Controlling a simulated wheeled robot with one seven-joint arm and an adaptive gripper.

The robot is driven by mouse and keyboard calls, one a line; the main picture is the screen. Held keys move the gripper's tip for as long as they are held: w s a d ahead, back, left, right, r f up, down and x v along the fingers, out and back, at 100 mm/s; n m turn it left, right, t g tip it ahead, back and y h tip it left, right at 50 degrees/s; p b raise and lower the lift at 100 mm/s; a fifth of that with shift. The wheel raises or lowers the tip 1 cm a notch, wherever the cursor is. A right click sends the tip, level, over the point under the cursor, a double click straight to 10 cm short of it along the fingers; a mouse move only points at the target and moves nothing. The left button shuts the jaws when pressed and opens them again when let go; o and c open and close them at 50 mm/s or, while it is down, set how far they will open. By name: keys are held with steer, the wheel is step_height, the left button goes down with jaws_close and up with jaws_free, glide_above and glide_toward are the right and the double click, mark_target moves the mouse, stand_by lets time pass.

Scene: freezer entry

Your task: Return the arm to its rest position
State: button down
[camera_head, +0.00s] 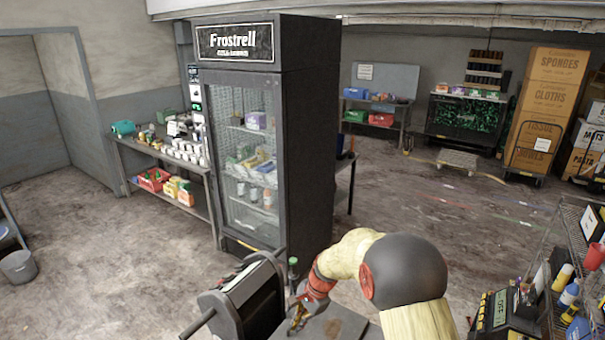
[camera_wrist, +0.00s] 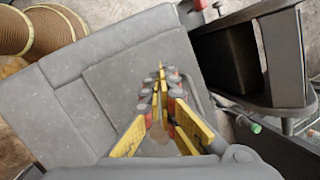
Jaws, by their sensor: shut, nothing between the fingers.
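My gripper (camera_head: 298,318) shows at the bottom middle of the head view, at the end of my bent arm (camera_head: 345,255). The arm has cream links, a dark round joint cover and a red band near the wrist. In the wrist view my gripper (camera_wrist: 162,72) has its yellow-edged fingers together at the tips, with nothing held. It is above a flat grey surface (camera_wrist: 75,85). The gap between the fingertips and that surface cannot be judged.
A black glass-door Frostrell freezer (camera_head: 300,130) stands ahead, its door shut. A stocked table (camera_head: 203,172) is on its left. A wire shelf (camera_head: 585,225) with bottles stands close at right. A rope-wound spool (camera_wrist: 30,35) shows in the wrist view. Open floor (camera_head: 440,190) lies right of the freezer.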

steer(key=s+d+r+n+t+h+b, duration=0.1)
steer(key=s+d+r+n+b, duration=0.1)
steer(key=s+d+b, duration=0.4)
steer(key=s+d+r+n+t+h+b, duration=0.1)
steer(key=s+d+n+b, duration=0.4)
steer(key=s, duration=1.2)
steer(key=s+d+r+n+t+h+b, duration=0.1)
steer(key=s+d+r+n+t+b, duration=0.2)
steer(key=s+d+b, duration=0.6)
steer(key=s+r+b, duration=0.1)
steer(key=s+b, duration=0.1)
steer(key=shift+s+d+n+h, duration=0.15)
steer(key=shift+s+n+h, duration=0.15)
steer(key=shift+s, duration=0.05)
